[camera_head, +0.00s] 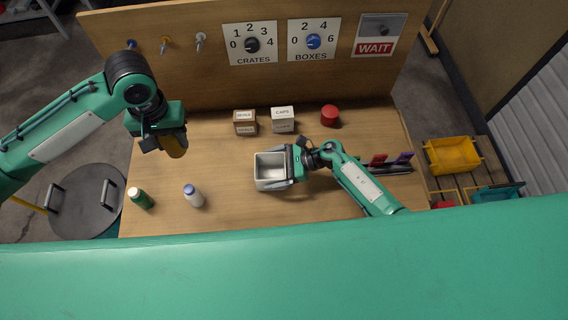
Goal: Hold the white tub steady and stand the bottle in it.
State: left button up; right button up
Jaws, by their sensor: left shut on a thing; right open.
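The white tub (262,184) stands on the wooden bench, its open top facing up, and looks empty. My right gripper (292,167) is open at the tub's right side, close against or around its right wall; I cannot tell if it touches. My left gripper (160,141) is shut on an amber-yellow bottle (176,147), held above the bench's left part, well left of the tub. The gripper hides much of this bottle.
A green bottle (141,199) and a white bottle with a blue cap (194,196) stand at the front left. Two small boxes (245,122) (282,119) and a red round thing (330,116) stand behind the tub. The bench between amber bottle and tub looks clear.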

jog(key=shift+a+f, duration=0.2)
jog(key=shift+a, duration=0.25)
jog(key=c, duration=0.8)
dwell(0.3)
